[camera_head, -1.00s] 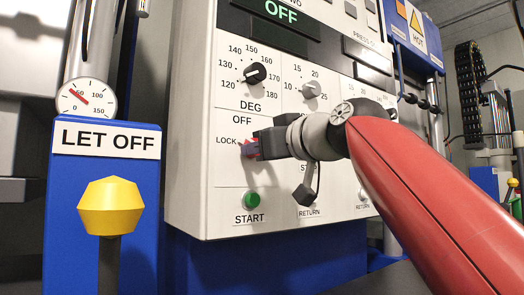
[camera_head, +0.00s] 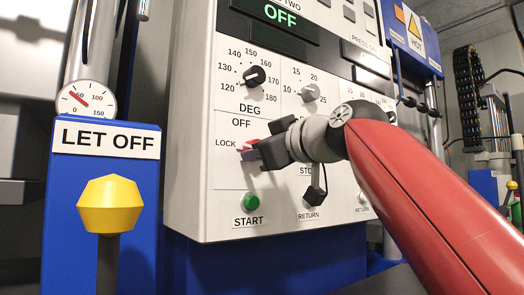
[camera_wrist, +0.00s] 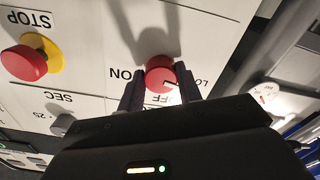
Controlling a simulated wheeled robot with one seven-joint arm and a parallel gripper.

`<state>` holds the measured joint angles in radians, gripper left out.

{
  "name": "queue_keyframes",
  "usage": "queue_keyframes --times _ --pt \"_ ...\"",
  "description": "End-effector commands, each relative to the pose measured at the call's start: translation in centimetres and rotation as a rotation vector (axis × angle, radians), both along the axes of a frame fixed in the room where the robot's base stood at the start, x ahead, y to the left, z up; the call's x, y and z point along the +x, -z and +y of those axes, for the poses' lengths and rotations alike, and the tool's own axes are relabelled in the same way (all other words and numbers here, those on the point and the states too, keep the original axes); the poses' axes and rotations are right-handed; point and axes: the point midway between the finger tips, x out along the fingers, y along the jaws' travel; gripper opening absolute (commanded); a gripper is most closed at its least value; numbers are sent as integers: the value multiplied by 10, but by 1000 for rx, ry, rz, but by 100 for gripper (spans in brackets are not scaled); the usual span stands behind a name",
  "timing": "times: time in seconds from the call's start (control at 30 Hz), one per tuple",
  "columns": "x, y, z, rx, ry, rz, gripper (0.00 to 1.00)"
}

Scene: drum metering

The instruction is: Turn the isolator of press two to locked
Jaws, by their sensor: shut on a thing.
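The isolator of press two is a red knob (camera_head: 247,146) on the white control panel (camera_head: 225,180), beside the LOCK label and below OFF. In the wrist view the red knob (camera_wrist: 159,72) sits between my two dark fingers, with ON at its left, OFF below and the partly hidden LOCK label at its right. A white mark on the knob points down and right, between OFF and LOCK. My gripper (camera_wrist: 160,84) is shut on the knob. In the head view my gripper (camera_head: 254,152) covers part of the knob and the labels to its right.
A green START button (camera_head: 250,201) lies below the isolator and a black DEG dial (camera_head: 256,76) above it. A red stop button (camera_wrist: 24,62) on yellow is close by. A yellow-knobbed lever (camera_head: 110,206) stands before the LET OFF post at left.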

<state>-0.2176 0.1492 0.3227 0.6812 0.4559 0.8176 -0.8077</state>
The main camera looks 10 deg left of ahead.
Motion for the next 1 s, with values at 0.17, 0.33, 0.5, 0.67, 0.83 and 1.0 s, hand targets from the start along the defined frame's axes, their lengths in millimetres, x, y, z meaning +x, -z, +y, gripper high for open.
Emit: queue_keyframes --times 0.17,0.33,0.5,0.67,0.83,1.0 --pt "1 2 0 -4 0 2 50" --pt "0 1 0 -2 0 1 56" --pt "-1 1 -1 -1 0 1 56" --pt "-12 3 -15 -1 4 -2 56" --pt "-32 3 -38 -2 5 -2 56" --pt "-46 2 -54 -2 4 -1 56"
